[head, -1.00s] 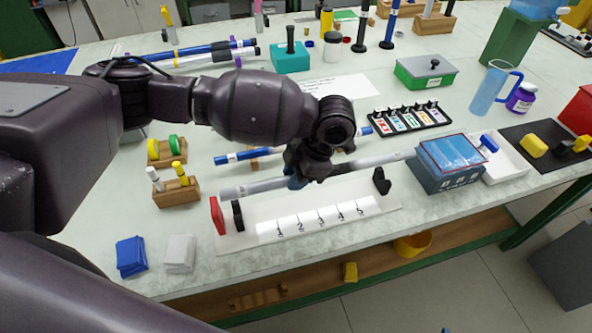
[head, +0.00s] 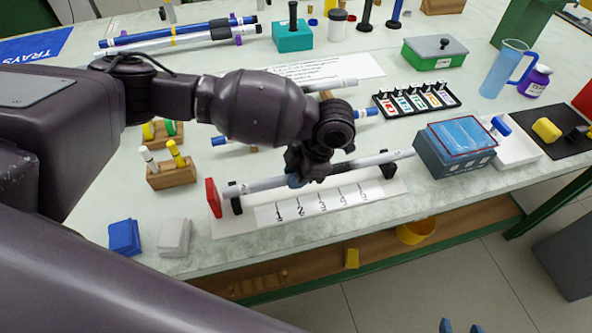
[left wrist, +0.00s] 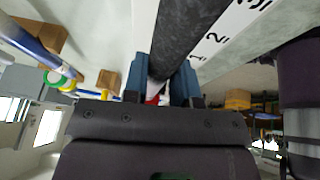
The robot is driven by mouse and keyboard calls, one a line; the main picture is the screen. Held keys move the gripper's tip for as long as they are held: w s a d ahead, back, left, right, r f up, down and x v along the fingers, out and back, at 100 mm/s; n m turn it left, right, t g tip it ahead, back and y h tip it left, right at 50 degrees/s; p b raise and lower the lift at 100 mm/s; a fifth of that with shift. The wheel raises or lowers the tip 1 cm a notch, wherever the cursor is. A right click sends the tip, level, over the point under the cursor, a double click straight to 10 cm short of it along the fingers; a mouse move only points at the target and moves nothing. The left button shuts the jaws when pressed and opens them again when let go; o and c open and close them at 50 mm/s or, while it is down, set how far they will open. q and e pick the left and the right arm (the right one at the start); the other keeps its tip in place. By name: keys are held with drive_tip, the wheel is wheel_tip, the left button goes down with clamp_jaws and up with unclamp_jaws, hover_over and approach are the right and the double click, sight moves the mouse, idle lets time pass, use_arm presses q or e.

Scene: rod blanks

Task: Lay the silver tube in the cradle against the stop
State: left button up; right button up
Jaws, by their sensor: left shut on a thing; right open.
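My left gripper (head: 308,178) is shut on the silver tube (head: 360,163) near its middle. The tube also shows between the blue fingers in the left wrist view (left wrist: 192,35). The cradle (head: 225,226) has a white base with a numbered strip, two black supports (head: 237,206) (head: 389,170) and a red stop (head: 213,198) at its left end. The tube lies along the cradle, over both supports, its left end close to the red stop. I cannot tell whether it touches the supports or stop. Blue fingertips of my right gripper (head: 461,326) show apart at the bottom edge, empty.
A blue rod (head: 366,112) and a grey rod (head: 335,84) lie behind my left arm. A grey-blue box (head: 452,168) stands near the tube's right end. A wooden block with pegs (head: 172,177) and blue and white pads (head: 125,237) are at left.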

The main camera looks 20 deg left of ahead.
use_arm(q)
drive_tip(key=shift+s+a+p, duration=0.3)
drive_tip(key=shift+a, duration=0.15)
idle(1.0)
drive_tip(key=o, duration=1)
drive_tip(key=v, duration=1.1)
drive_tip(key=shift+p, duration=0.4)
